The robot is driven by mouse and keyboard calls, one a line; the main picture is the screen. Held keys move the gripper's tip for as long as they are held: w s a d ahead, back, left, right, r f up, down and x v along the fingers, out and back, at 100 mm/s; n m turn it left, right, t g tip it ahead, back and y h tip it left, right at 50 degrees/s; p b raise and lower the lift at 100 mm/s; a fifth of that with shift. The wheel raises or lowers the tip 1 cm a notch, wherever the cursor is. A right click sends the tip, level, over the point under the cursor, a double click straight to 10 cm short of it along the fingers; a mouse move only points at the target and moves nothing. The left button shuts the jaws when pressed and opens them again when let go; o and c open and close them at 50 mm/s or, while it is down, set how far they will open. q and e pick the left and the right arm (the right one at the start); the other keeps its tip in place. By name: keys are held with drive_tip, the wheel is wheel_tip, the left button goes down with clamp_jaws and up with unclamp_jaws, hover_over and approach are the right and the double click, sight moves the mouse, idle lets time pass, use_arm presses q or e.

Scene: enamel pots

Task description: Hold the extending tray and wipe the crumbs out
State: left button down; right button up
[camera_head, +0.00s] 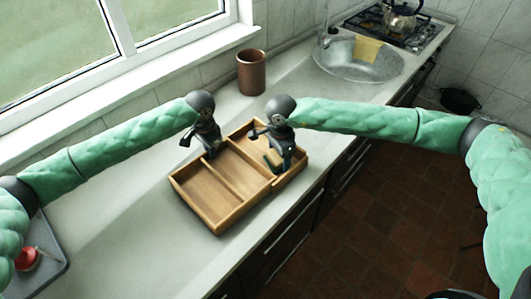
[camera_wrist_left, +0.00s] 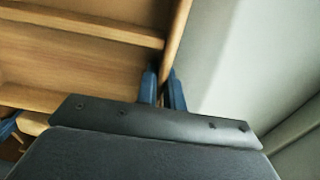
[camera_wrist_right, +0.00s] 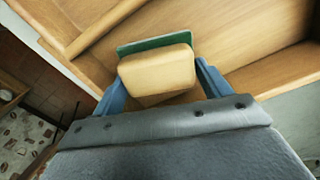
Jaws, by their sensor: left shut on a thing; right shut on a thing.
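The wooden extending tray (camera_head: 206,199) lies on the pale counter, divided into compartments. My left gripper (camera_head: 212,152) is shut on the tray's wall on the window side; the left wrist view shows its blue fingers (camera_wrist_left: 162,88) on either side of the wooden rim (camera_wrist_left: 178,35). My right gripper (camera_head: 275,160) is shut on a sponge, whose tan block shows between the fingers in the right wrist view (camera_wrist_right: 158,72) with a green layer at its far side. The sponge is inside a tray compartment; whether it touches the floor I cannot tell. No crumbs are clearly visible.
A brown cup (camera_head: 251,74) stands behind the tray near the window. A round metal sink (camera_head: 345,68) with a yellow cloth (camera_head: 368,51) and a stove with a kettle (camera_head: 397,20) lie further back. A grey tray with a red item (camera_head: 26,259) is at lower left. Counter is clear left of the wooden tray.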

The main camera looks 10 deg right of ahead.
drive_tip(key=shift+f, duration=0.1)
drive_tip(key=shift+r, duration=1.5)
use_arm(q)
drive_tip(key=shift+f, duration=0.1)
use_arm(e)
wheel_tip(320, 180, up, 10)
drive_tip(key=shift+r, duration=0.15)
drive_tip(key=d, duration=1)
use_arm(q)
drive_tip(key=c, duration=1.6)
unclamp_jaws()
use_arm(e)
drive_tip(key=shift+w, duration=0.1)
